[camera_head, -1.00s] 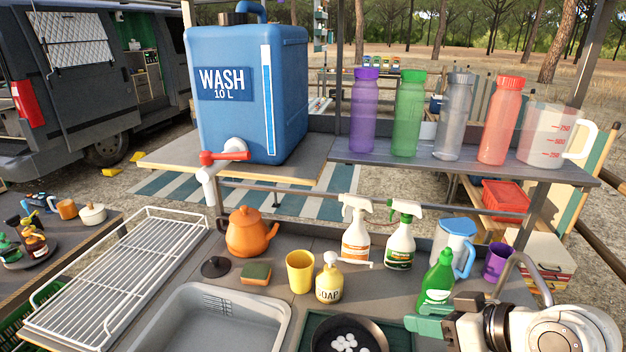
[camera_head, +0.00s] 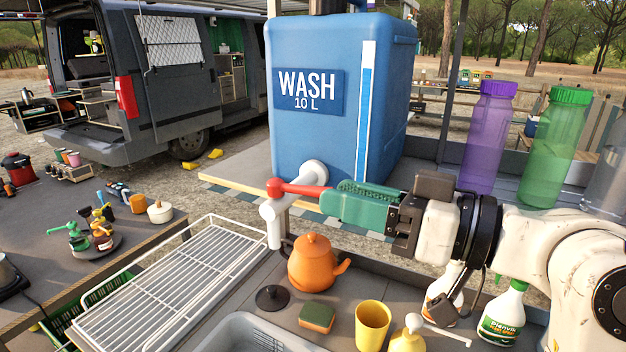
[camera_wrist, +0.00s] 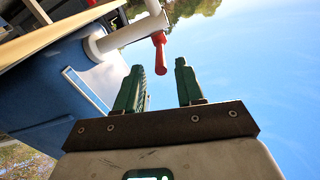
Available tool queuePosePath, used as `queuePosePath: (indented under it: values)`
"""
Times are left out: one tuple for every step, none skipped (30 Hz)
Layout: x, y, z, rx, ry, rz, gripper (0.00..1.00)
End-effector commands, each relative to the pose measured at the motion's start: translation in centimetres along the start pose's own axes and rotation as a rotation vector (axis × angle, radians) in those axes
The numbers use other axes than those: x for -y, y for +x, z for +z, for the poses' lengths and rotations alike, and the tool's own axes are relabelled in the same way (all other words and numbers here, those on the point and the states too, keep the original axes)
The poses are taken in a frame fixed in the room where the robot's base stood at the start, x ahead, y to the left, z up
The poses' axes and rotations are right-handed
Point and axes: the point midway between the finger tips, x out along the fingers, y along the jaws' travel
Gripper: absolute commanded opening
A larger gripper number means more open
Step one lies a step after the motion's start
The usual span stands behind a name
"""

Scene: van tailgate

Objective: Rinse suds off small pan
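A blue wash-water container (camera_head: 340,120) stands on a shelf, with a white tap (camera_head: 272,215) that has a red lever (camera_head: 300,190). My gripper (camera_head: 328,203) reaches in from the right, with its green fingers close to the lever's end. In the wrist view my gripper (camera_wrist: 160,68) is open, its two fingers apart. The red lever (camera_wrist: 160,52) shows ahead, its end near the gap between the fingertips; I cannot tell if they touch. The grey basin (camera_head: 245,335) is partly visible below. The small pan is out of view now.
An orange kettle (camera_head: 312,262), black lid (camera_head: 271,298), sponge (camera_head: 317,317), yellow cup (camera_head: 372,325) and soap bottle (camera_head: 408,338) stand below the arm. A white rack (camera_head: 175,290) lies left. Purple (camera_head: 490,135) and green (camera_head: 553,145) bottles stand right on the shelf.

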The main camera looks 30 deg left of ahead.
Motion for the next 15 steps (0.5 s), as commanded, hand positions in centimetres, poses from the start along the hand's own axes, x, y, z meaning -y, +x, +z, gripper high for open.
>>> queuePosePath:
  values:
    - [0.1,1.0,-0.2,0.000,0.001,-0.003,0.38]
    - [0.1,1.6,-0.2,0.001,0.001,-0.003,0.38]
    - [0.1,2.2,-0.2,0.001,0.001,-0.002,0.38]
    - [0.1,2.6,-0.2,0.000,0.001,-0.002,0.38]
    - [0.1,3.1,-0.1,0.001,0.001,-0.002,0.38]
    - [0.1,3.6,-0.1,0.001,0.001,-0.001,0.38]
    - [0.0,3.9,-0.1,0.001,0.001,-0.001,0.38]
    - [0.0,4.2,-0.1,0.001,0.001,-0.001,0.38]
    - [0.0,4.5,-0.1,0.000,0.001,0.000,0.38]
    - [0.0,4.8,-0.1,0.000,0.000,0.000,0.38]
    - [0.0,4.9,-0.1,0.000,0.000,0.001,0.38]
    - [0.0,5.1,0.0,0.000,-0.001,0.001,0.38]
    - [0.0,5.2,0.0,0.000,-0.001,0.001,0.38]
    - [0.0,5.2,0.0,0.000,-0.001,0.001,0.38]
    - [-0.1,5.3,0.0,0.000,-0.001,0.002,0.38]
